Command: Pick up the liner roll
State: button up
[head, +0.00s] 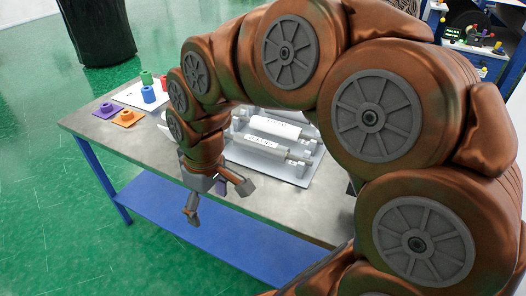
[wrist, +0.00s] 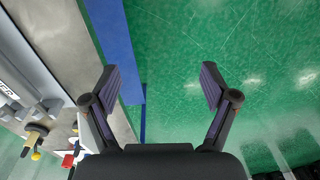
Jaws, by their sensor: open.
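Two pale wrapped rolls lie side by side on a light grey rack plate on the table: a rear roll (head: 285,131) and a front roll (head: 262,156). Both carry labels too small to read, so I cannot tell which is the liner roll. In the wrist view, part of the rack with a labelled roll shows at the left edge, cut off. My gripper (head: 219,201) is open and empty. It hangs at the table's front edge, left of and in front of the rolls, touching neither. In the wrist view my gripper (wrist: 158,82) has blue shelf and green floor between and beyond its fingers.
The metal table (head: 112,132) has a blue lower shelf (head: 225,222). At its left end are a purple piece (head: 106,111), an orange piece (head: 127,118) and a white board with green and blue pegs. A dark bin (head: 98,30) stands behind. My arm hides the table's middle.

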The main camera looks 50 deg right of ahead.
jog(key=w+d+f+t+b, duration=0.1)
jog(key=w+d+t+b, duration=0.1)
jog(key=w+d, duration=0.55)
jog(key=t+h+b, duration=0.1)
jog(key=t+b, duration=0.2)
send_near(263, 143)
jog(key=shift+n, duration=0.4)
jog(key=x, duration=0.4)
jog(key=shift+a+f, duration=0.25)
jog(key=shift+d+p+x, duration=0.15)
jog(key=shift+p+x, duration=0.45)
jog(key=shift+x, duration=1.3)
jog(key=shift+d+p+x, duration=0.1)
jog(key=shift+p+x, duration=0.45)
jog(key=shift+x, duration=1.3)
jog(key=shift+w, duration=0.15)
jog(key=shift+r, duration=0.1)
grip_shut()
